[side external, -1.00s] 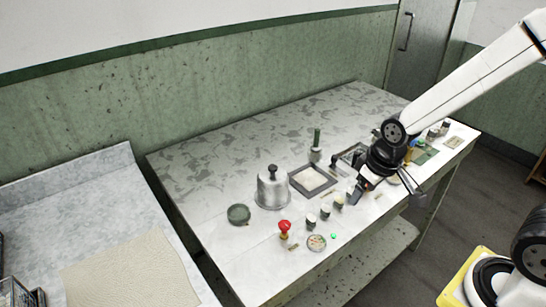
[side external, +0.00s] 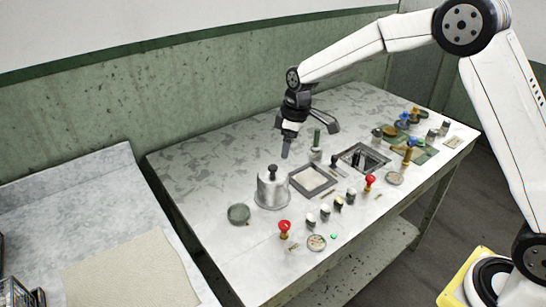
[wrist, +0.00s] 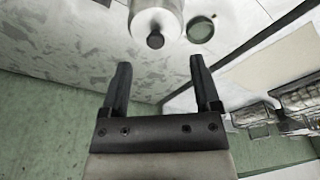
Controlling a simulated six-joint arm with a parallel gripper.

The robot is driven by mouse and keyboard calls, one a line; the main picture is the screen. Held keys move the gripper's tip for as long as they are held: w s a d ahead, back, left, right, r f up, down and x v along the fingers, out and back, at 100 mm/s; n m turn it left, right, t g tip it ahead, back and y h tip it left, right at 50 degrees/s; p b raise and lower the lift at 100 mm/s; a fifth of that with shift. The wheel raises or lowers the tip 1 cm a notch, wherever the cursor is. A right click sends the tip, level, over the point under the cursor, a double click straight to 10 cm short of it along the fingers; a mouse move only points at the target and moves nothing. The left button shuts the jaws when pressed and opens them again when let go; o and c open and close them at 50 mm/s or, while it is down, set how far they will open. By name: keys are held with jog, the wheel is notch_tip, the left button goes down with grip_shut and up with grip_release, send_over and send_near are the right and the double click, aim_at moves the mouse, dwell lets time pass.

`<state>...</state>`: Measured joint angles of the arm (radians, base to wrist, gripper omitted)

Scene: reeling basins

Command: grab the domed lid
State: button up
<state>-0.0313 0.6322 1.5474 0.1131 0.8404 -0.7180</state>
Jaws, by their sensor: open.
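The domed lid (side external: 272,188) is a shiny metal dome with a dark knob on top. It stands upright on the marbled table, left of the middle, in the side view. In the wrist view the lid (wrist: 157,19) shows at the top edge, partly cut off, with its dark knob towards me. My gripper (side external: 285,150) is above the table, behind the lid and a little to its right in the side view. In the wrist view my gripper's two dark fingers (wrist: 158,75) are spread apart with nothing between them, and the lid lies beyond their tips.
A round dark green dish (side external: 238,213) is left of the lid. A square framed tray (side external: 312,179) and a green-handled tool (side external: 316,142) stand to its right. Red-knobbed stamps (side external: 284,228) and small jars (side external: 324,211) stand in front. The table's back left is clear.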

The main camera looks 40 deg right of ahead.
aim_at(273, 167)
jog(key=shift+w+a+f+n, duration=0.1)
jog(key=shift+w+a+n, duration=0.15)
jog(key=shift+w, duration=0.45)
jog(key=shift+w+a+f+n, duration=0.1)
jog(key=shift+w+n, duration=0.25)
jog(key=shift+w, duration=0.3)
jog(key=shift+w+a+f, duration=0.15)
jog(key=shift+f, duration=1.1)
jog(key=shift+f, duration=0.1)
jog(key=shift+w+a+f, duration=0.1)
jog(key=shift+w+f, duration=0.05)
jog(key=shift+f, duration=0.65)
jog(key=shift+w+a+f, duration=0.1)
jog(key=shift+a+f, duration=0.05)
jog(key=shift+f, duration=0.7)
jog(key=shift+w+a+f, duration=0.1)
jog(key=shift+w+f, duration=0.05)
jog(key=shift+f, duration=0.65)
grip_shut()
